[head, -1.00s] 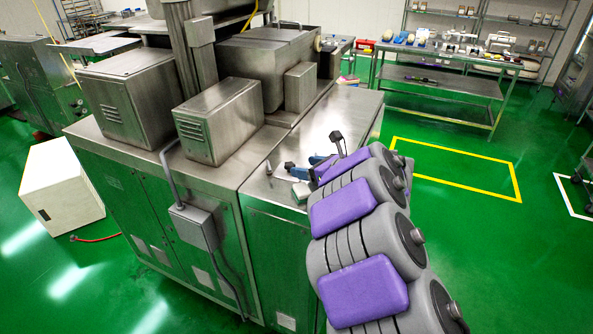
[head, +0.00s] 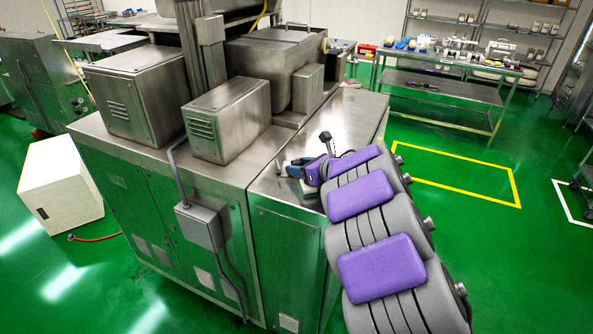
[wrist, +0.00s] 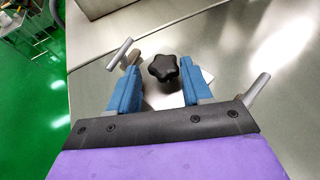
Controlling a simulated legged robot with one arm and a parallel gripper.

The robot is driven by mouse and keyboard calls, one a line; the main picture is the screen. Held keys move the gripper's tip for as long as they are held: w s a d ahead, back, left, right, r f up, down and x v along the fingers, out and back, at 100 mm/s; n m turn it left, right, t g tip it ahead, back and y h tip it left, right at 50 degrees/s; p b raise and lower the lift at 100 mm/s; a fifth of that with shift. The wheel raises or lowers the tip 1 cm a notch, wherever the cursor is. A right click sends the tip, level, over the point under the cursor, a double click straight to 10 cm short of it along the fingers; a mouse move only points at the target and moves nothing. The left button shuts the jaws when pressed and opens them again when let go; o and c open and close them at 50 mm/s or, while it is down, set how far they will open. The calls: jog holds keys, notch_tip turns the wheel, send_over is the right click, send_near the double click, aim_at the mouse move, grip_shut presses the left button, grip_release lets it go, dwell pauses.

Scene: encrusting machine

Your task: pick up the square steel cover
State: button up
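In the wrist view, a black star-shaped knob (wrist: 163,68) stands between the two blue fingers of my gripper (wrist: 161,72). A pale plate edge, which looks like part of the square steel cover (wrist: 207,75), shows beside the right finger. Most of the plate is hidden by the knob and fingers. The fingers are apart, with gaps visible on both sides of the knob. In the head view, my gripper (head: 296,166) is low over the steel machine top, and a pale piece (head: 309,189) shows just below it.
The steel machine top (head: 348,115) has free room behind my gripper. Grey steel housings (head: 228,118) stand to its left. A T-shaped metal pin (wrist: 120,53) is close to the left finger, and another metal rod (wrist: 259,88) is at right. A loaded steel table (head: 450,90) stands farther back.

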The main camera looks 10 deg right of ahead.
jog(key=shift+d, duration=0.4)
jog(key=c, duration=0.4)
jog(key=shift+d+r, duration=0.1)
jog(key=shift+r, duration=0.05)
grip_shut()
jog(key=shift+a+r, duration=0.1)
jog(key=shift+a, duration=0.2)
notch_tip(320, 180, up, 9)
jog(key=p, duration=0.3)
jog(key=shift+n+g+y, duration=0.5)
jog(key=shift+n+y, duration=0.1)
jog(key=shift+y, duration=0.1)
jog(key=shift+w+d+f+b, duration=0.1)
jog(key=shift+d+f+b, duration=0.2)
jog(key=shift+f+b, duration=0.95)
jog(key=shift+w+d+f+b, duration=0.1)
jog(key=shift+d+f+b, duration=0.2)
jog(key=shift+f+b, duration=0.95)
jog(key=shift+d+f+b, duration=0.3)
jog(key=shift+f+b, duration=0.55)
jog(key=shift+f, duration=0.75)
jog(key=shift+f+b, duration=0.35)
jog(key=shift+f, duration=0.15)
jog(key=shift+o, duration=2.3)
grip_release()
jog(key=o, duration=0.3)
jog(key=shift+s+a+r, duration=0.1)
jog(key=shift+a, duration=0.1)
